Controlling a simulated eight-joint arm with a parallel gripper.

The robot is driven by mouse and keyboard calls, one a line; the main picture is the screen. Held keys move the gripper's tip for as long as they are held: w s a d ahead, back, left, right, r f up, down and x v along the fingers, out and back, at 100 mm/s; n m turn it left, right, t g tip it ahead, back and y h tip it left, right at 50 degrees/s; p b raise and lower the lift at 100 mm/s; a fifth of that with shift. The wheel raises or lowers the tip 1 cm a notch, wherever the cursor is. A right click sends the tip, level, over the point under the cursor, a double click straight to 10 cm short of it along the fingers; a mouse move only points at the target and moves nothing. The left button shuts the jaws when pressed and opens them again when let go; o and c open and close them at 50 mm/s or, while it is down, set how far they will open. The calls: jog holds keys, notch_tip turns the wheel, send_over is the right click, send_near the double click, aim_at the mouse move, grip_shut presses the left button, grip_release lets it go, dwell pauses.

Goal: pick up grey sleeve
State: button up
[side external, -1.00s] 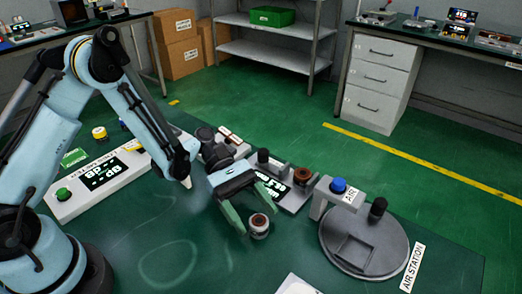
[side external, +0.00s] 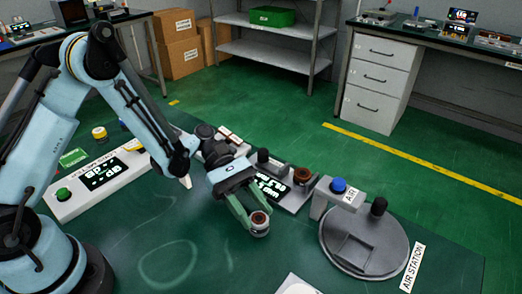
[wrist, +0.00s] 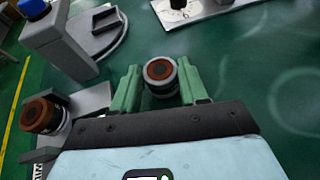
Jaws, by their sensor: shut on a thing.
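The grey sleeve (side external: 260,232), a short grey cylinder with a copper-brown ringed top, stands upright on the green bench. It also shows in the wrist view (wrist: 160,88). My gripper (side external: 255,222) is shut on it, with one green finger on each side; the wrist view shows both fingers (wrist: 159,80) against its sides. I see no clear gap under the sleeve.
A second brown-topped part (side external: 302,175) sits on the display fixture (side external: 288,198) behind. The air station's round plate (side external: 335,245) and blue-button post (side external: 322,200) stand to the right. A white control box (side external: 65,205) lies left. Bare bench (side external: 180,250) is in front.

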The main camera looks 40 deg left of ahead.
jog(key=shift+r, duration=0.5)
notch_tip(320, 180, up, 3)
jog(key=shift+f, duration=0.15)
jog(key=s+d+r, duration=0.6)
jog(key=s, duration=0.2)
jog(key=w+a+r+n+t+y, duration=0.1)
jog(key=w+a+r+n+t, duration=0.2)
jog(key=w+a+n+t, duration=0.95)
jog(key=w+a+f+m, duration=0.1)
jog(key=a+f, duration=0.1)
jog(key=a, duration=0.3)
jog(key=w+a+f+m+g, duration=0.1)
jog(key=w+a+f, duration=0.1)
jog(key=a, duration=0.2)
jog(key=w+a+f+m+g, duration=0.1)
jog(key=w+a+f, duration=0.1)
jog(key=a, duration=0.3)
jog(key=shift+a+f+y, duration=0.2)
jog(key=shift+a+y, duration=0.1)
jog(key=shift+w+a+f+m, duration=0.15)
jog(key=shift+a+f+m, duration=0.1)
jog(key=shift+a, duration=0.1)
jog(key=shift+f, duration=2)
jog(key=shift+f, duration=0.15)
